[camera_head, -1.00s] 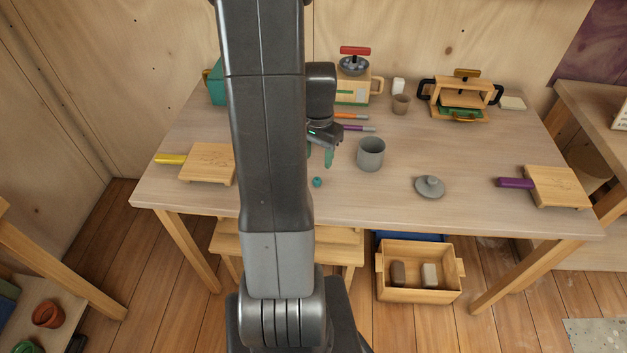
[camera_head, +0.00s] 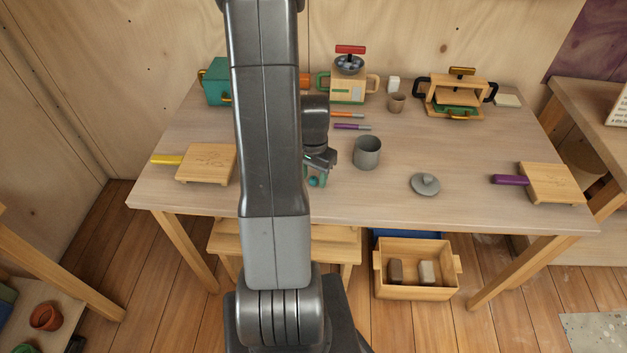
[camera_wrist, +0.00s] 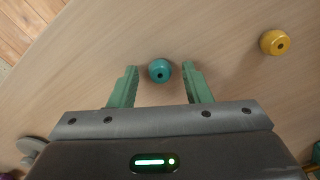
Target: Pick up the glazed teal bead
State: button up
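The glazed teal bead (camera_wrist: 160,71) is a small round bead with a dark hole, lying on the table. In the wrist view it sits between the tips of my gripper's green fingers (camera_wrist: 158,77), with a gap on each side. My gripper is open and holds nothing. In the head view the bead (camera_head: 313,182) shows low between the fingers of my gripper (camera_head: 316,178), near the table's front. My arm hides part of the table to the left of it.
A yellow bead (camera_wrist: 275,42) lies to the right in the wrist view. In the head view a grey cup (camera_head: 367,153) stands right of my gripper, with a grey lid (camera_head: 425,184) farther right. A board with a yellow handle (camera_head: 206,163) lies left. The table's front edge is close.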

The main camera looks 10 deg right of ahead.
grip_shut()
jog(key=shift+r, duration=0.1)
